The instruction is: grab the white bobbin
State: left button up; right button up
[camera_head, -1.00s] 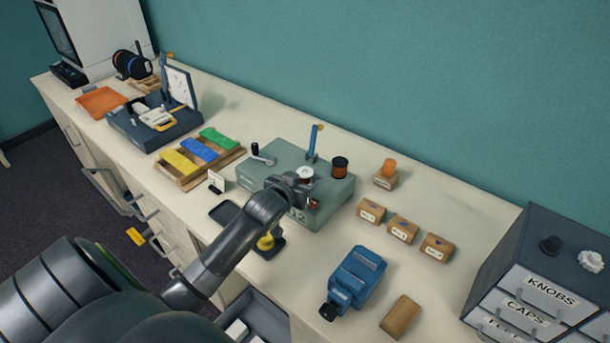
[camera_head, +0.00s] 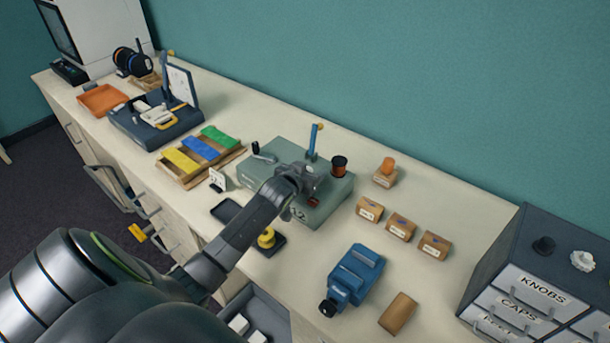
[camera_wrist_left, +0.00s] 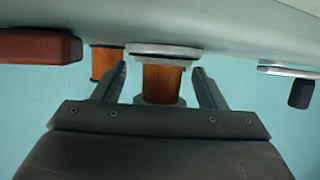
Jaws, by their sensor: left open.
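The bobbin shows in the left wrist view (camera_wrist_left: 160,86), with copper-coloured winding and a pale grey-white flange against the grey-green winder box (camera_head: 318,213). My left gripper (camera_head: 314,180) is over the top of that box, and in the head view it hides the bobbin. In the left wrist view the fingers of this gripper (camera_wrist_left: 159,76) stand open, one on each side of the bobbin, with a gap visible at both sides. A second, dark-topped bobbin (camera_head: 339,166) stands on the box behind and to the right. My right gripper is not in view.
A blue upright post (camera_head: 312,140) rises just behind the gripper. A crank handle (camera_head: 264,153) is at the box's left end. A red block (camera_wrist_left: 38,46) is near the fingers. Several small labelled cardboard boxes (camera_head: 401,228) stand to the right.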

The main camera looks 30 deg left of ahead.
pick_arm(q)
jog(key=shift+c, duration=0.5)
jog(key=c, duration=0.9)
jog(key=shift+c, duration=0.2)
